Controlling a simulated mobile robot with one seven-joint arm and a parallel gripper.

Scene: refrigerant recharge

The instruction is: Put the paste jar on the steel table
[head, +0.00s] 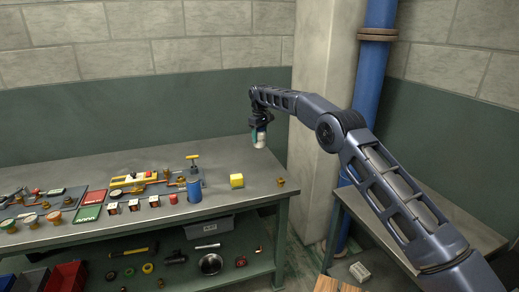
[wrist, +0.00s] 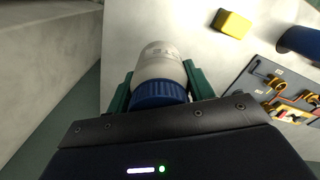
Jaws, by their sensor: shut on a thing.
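The paste jar is a white jar with a blue ribbed lid. In the wrist view the paste jar (wrist: 160,68) is between the two green fingers of my gripper (wrist: 160,84), which is shut on it. In the head view the jar (head: 260,140) hangs from my gripper (head: 259,126) above the right back end of the long workbench. The steel table (head: 463,217) is at the right in the head view, a grey top partly hidden behind my arm.
The long workbench (head: 130,238) carries a yellow block (head: 237,181), a blue cylinder (head: 194,190), gauges and several small parts. A concrete column (head: 322,100) and a blue pipe (head: 370,80) stand between the workbench and the steel table.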

